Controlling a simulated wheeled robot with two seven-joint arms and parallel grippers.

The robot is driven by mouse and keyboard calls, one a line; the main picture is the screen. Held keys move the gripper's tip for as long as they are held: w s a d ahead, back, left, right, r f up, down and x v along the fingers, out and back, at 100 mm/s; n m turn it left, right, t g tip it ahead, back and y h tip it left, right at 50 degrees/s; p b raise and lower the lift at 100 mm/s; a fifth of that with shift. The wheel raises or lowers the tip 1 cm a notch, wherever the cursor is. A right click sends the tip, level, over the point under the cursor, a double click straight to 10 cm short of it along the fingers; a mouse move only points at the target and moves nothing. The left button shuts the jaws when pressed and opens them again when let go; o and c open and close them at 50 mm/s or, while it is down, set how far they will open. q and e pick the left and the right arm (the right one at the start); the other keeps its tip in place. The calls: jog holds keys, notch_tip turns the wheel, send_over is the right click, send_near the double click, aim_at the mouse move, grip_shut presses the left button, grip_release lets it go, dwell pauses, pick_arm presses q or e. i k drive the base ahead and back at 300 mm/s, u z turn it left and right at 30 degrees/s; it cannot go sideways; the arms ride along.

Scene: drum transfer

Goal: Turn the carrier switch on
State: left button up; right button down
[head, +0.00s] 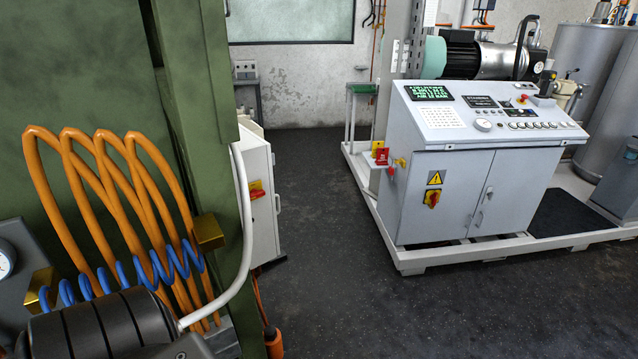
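Two red-and-yellow rotary switches show, and I cannot tell which one is the carrier switch. One switch (257,190) is on the side of a white cabinet (262,225) that stands behind the green machine column at left. The other switch (432,198) is on the front of the grey control console (480,180) at right, below a yellow warning sign (435,178). Both are too small for me to read their position. Neither of my grippers is in view.
The green column (200,100) with orange coiled hoses (60,180) and a white bent pipe (246,230) fills the left. The console stands on a white raised frame (415,262). Dark floor (325,230) is clear between them. An orange plug (273,342) hangs low near the column.

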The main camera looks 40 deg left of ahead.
aim_at(254, 193)
jog(key=z, duration=0.2)
jog(key=i, duration=1.45)
jog(key=u, duration=0.4)
jog(key=i, duration=0.75)
jog(key=u, duration=1.35)
jog(key=i, duration=0.7)
jog(key=u, duration=0.7)
